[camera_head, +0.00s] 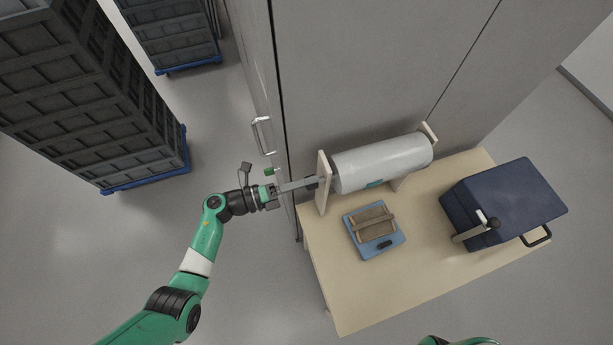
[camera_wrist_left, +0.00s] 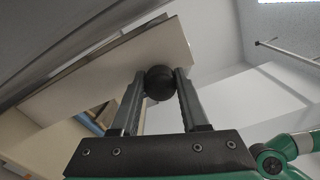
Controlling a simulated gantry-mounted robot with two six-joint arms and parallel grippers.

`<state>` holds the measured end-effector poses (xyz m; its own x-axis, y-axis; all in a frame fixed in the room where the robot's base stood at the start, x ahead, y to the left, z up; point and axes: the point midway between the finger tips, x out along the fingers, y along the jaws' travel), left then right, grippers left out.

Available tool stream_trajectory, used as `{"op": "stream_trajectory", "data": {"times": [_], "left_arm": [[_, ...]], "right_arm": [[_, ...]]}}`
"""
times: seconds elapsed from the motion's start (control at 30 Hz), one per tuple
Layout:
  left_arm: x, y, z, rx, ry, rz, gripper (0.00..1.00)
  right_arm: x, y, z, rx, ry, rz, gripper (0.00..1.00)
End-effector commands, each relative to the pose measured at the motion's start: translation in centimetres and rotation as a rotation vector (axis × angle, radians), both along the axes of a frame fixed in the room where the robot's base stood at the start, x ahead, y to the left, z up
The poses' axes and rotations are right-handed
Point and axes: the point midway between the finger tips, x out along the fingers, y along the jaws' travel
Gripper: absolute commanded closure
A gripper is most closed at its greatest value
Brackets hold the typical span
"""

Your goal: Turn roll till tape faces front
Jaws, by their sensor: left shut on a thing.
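The white roll (camera_head: 372,160) lies horizontally between two upright end boards (camera_head: 323,182) on the table. My left gripper (camera_head: 312,183) reaches in from the left to the outer side of the left board. In the left wrist view its two fingers are shut on a round black knob (camera_wrist_left: 160,82) at the end of the roll, beside the board (camera_wrist_left: 110,75). The right gripper is out of view.
On the wooden table (camera_head: 375,290) are a blue tray (camera_head: 363,246) holding brown pieces and a dark blue box (camera_head: 515,200) with a lever handle. A grey cabinet (camera_head: 370,70) stands behind. Stacked dark crates (camera_head: 90,100) stand at the left. The table's front left is clear.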

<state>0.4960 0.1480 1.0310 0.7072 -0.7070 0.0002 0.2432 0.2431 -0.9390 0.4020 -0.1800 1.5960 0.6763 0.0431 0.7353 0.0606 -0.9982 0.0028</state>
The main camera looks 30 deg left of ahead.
Motion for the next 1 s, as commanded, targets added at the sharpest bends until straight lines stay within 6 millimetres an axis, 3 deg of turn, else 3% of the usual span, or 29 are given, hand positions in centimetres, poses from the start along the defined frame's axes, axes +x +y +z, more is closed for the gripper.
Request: {"op": "stream_trajectory", "data": {"times": [0.5, 1.0], "left_arm": [[0.0, 0.0, 0.0, -0.314, 0.315, -0.001, 1.00], [0.0, 0.0, -0.2, -0.432, 0.432, -0.001, 1.00]], "right_arm": [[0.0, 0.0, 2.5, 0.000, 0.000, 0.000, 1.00], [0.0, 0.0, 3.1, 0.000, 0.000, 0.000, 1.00]]}}
